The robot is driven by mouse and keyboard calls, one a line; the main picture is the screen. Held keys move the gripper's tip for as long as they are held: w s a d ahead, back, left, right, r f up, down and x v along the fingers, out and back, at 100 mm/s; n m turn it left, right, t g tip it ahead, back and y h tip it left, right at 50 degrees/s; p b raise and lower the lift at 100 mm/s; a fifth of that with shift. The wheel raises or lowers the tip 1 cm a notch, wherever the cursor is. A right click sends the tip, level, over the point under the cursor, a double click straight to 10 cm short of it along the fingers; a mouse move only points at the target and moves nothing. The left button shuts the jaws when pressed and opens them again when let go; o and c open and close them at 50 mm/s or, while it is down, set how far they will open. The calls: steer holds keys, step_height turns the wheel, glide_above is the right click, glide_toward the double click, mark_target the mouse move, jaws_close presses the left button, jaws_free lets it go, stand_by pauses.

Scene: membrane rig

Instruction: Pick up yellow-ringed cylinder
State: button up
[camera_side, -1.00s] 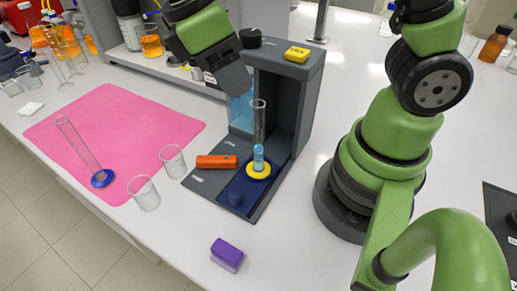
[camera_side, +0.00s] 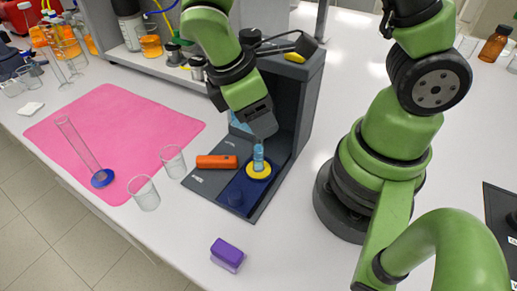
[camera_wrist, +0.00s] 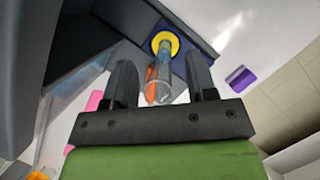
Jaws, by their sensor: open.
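The yellow-ringed cylinder (camera_side: 258,168) is a clear tube with blue liquid and a yellow base ring. It stands upright on the blue part of the dark rig (camera_side: 300,115); its top is hidden behind my gripper in the side view. My gripper (camera_side: 264,136) is at the cylinder's upper part, inside the rig's open front. In the wrist view, my gripper (camera_wrist: 160,80) has its two dark fingers apart, one on each side of the cylinder (camera_wrist: 165,62). The fingers do not appear closed on it.
An orange block (camera_side: 217,162) lies on the rig's base beside the cylinder. The rig's wall stands close behind my gripper. Two empty beakers (camera_side: 144,193) and a blue-based cylinder (camera_side: 102,178) are to the left, by the pink mat (camera_side: 110,115). A purple block (camera_side: 228,253) lies in front.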

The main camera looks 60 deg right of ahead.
jaws_close()
steer(key=shift+r, duration=0.1)
